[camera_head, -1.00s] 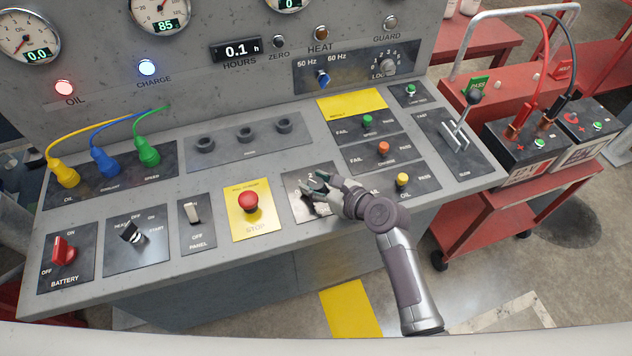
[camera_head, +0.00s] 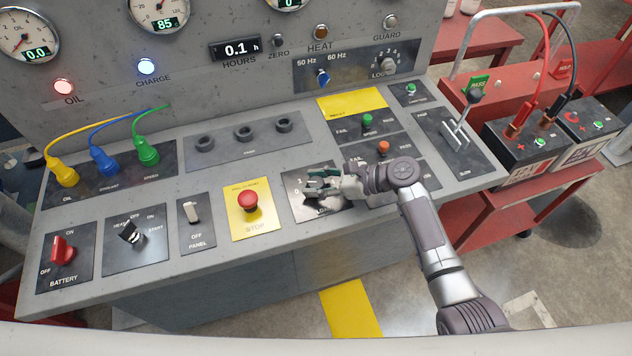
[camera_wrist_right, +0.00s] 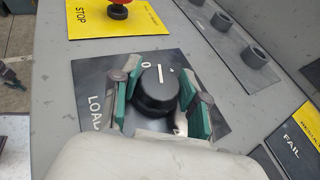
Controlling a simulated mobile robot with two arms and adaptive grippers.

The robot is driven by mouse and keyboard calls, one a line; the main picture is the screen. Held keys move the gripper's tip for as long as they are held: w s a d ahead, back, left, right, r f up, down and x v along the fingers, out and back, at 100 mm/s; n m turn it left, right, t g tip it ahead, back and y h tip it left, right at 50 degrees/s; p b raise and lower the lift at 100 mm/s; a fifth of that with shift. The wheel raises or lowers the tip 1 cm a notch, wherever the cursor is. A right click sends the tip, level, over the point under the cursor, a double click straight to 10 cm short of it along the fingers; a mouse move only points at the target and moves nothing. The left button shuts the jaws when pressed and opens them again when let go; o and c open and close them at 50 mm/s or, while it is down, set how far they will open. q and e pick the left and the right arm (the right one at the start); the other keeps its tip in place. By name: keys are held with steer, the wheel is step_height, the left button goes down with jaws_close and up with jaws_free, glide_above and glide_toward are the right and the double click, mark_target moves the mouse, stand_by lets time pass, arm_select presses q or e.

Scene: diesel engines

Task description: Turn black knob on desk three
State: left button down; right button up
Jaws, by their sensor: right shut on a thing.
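The black knob (camera_wrist_right: 158,92) sits on a dark plate marked LOAD (camera_wrist_right: 97,108). In the right wrist view it has a white pointer line on top, close to the 0 mark. My right gripper (camera_wrist_right: 162,98) has its green-padded fingers on either side of the knob, shut on it. In the head view my right gripper (camera_head: 322,181) is at the same plate (camera_head: 297,206), right of the red stop button, and its fingers mostly hide the knob.
A red stop button (camera_head: 248,201) on a yellow plate stands just left of the gripper. Battery, heat and panel switches lie farther left. A lever (camera_head: 462,120) and red battery cart (camera_head: 500,215) are at the right.

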steer(key=shift+n+g, duration=0.8)
steer(key=shift+g, duration=0.1)
steer(key=o, duration=1.1)
steer(key=shift+o, duration=0.2)
steer(key=v, duration=1.2)
steer(key=shift+w+d+f, duration=0.1)
steer(key=shift+w+f, duration=0.05)
